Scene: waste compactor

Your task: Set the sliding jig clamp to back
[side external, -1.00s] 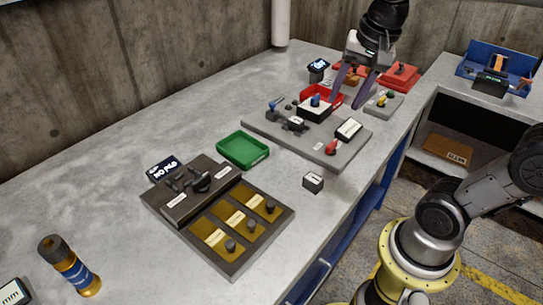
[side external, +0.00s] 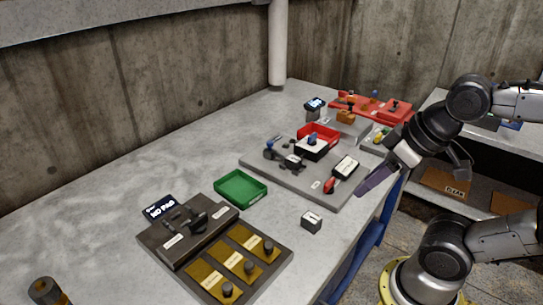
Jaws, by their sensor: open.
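A grey fixture plate (side external: 300,182) lies on the bench. It carries a dark clamp-like part with a blue knob (side external: 269,149) at its left, a black block with a blue knob (side external: 312,146) at the back, a white-labelled block (side external: 345,166) and a red handle (side external: 331,186) at the front right. I cannot tell for sure which of these is the sliding jig clamp, and no position label is readable. My gripper (side external: 412,184) is open and empty, to the right of the plate by the bench's front edge, touching none of these parts.
A red tray (side external: 331,135) stands behind the plate. A small dark display (side external: 314,104) and red fixtures (side external: 385,108) are farther back. A green tray (side external: 241,187), a small labelled block (side external: 311,222) and a dark panel with brass plates (side external: 188,270) stand nearer.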

